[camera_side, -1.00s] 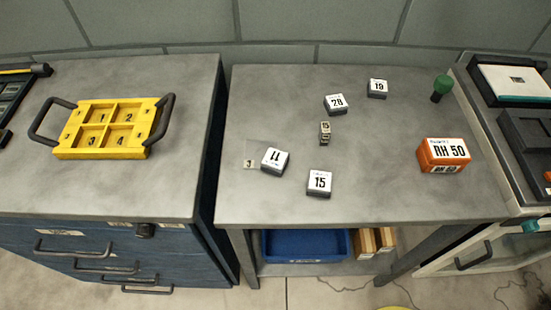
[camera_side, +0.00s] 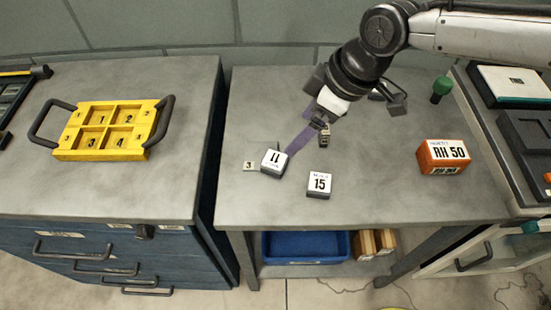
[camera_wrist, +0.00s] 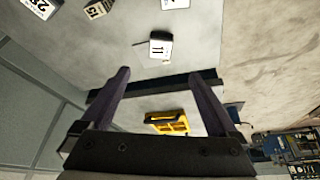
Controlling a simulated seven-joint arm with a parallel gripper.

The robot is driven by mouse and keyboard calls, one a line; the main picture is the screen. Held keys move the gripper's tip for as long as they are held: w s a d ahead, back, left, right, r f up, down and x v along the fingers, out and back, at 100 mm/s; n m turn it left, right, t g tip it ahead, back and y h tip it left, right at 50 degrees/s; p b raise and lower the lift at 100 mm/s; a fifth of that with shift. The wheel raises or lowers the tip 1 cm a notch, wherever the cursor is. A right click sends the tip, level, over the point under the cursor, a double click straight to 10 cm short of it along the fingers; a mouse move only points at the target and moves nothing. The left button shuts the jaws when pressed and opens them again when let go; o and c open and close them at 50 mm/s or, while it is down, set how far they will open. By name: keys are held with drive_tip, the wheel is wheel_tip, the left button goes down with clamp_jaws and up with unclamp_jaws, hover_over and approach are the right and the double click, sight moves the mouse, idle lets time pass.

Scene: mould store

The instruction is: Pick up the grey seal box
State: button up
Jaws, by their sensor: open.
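Several small boxes with grey sides and white numbered tops are on the middle table; which is the grey seal box I cannot tell. Box 11 (camera_side: 274,161) is at the left, and box 15 (camera_side: 319,184) is nearer the front. My gripper (camera_side: 298,136) is open and empty above the table, one finger ending beside box 11 in the side view. In the wrist view box 11 (camera_wrist: 160,48) shows beyond and between my open fingertips (camera_wrist: 159,73). Box 28 (camera_wrist: 40,6) is at that view's upper left. My arm covers boxes 28 and 19 in the side view.
A tile marked 3 (camera_side: 249,166) lies left of box 11. An orange RH 50 box (camera_side: 443,157) and green-topped object (camera_side: 441,89) are at right. A yellow tray (camera_side: 110,130) is on the left cabinet.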

sight(275, 160)
drive_tip(key=x, duration=1.2)
drive_tip(key=shift+a+f, duration=0.1)
drive_tip(key=shift+f, duration=0.3)
drive_tip(key=shift+c, duration=0.3)
clamp_jaws()
drive_tip(key=shift+r, duration=0.1)
